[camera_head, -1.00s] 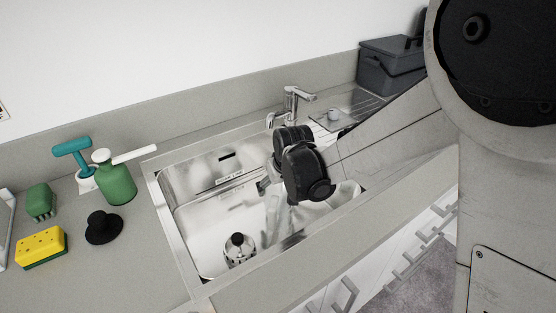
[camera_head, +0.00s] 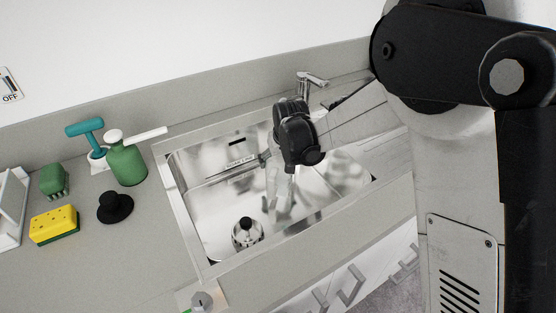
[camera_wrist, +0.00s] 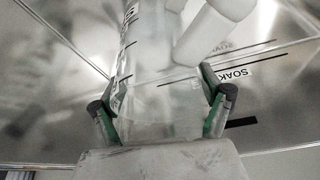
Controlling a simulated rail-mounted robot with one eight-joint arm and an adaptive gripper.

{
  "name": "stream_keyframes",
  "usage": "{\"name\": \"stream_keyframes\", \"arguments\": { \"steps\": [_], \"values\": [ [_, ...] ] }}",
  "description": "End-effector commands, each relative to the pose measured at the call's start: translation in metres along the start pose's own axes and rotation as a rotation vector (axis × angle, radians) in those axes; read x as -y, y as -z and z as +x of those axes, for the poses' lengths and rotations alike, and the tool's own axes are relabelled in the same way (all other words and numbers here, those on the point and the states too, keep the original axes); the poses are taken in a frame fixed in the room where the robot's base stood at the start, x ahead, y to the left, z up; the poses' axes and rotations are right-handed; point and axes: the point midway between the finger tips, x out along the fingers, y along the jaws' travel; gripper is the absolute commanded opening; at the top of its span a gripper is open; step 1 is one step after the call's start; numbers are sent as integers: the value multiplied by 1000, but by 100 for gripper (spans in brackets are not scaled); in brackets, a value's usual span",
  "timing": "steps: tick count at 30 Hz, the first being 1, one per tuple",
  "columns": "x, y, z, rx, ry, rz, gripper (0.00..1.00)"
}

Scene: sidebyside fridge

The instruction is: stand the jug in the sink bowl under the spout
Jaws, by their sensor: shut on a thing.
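The clear jug (camera_wrist: 150,85), with dark markings on its wall, stands between the two fingers of my gripper (camera_wrist: 160,100) in the wrist view. The gripper is shut on it. In the head view the jug (camera_head: 281,187) shows faintly below my black wrist, over the sink bowl (camera_head: 215,215). My gripper (camera_head: 264,162) is mostly hidden behind the wrist there. The tap with its spout (camera_head: 312,78) stands at the back rim, behind and slightly right of my wrist. I cannot tell whether the jug touches the bowl floor.
A strainer plug (camera_head: 246,232) sits in the bowl's near left part. A green bottle (camera_head: 126,165), teal-handled brush (camera_head: 86,128), black stopper (camera_head: 114,208), yellow sponge (camera_head: 54,225) and green scrubber (camera_head: 54,180) stand on the left counter.

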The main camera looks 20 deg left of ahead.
Motion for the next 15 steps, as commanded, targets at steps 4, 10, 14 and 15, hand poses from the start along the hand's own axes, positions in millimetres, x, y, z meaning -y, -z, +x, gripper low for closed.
{"name": "stream_keyframes", "arguments": {
  "steps": [4,10,14,15],
  "values": [
    [0,0,0,0,0,0,30],
    [0,-1,3,0,0,0,86],
    [0,-1,2,0,0,0,100],
    [0,-1,2,0,0,0,100]
  ]
}}
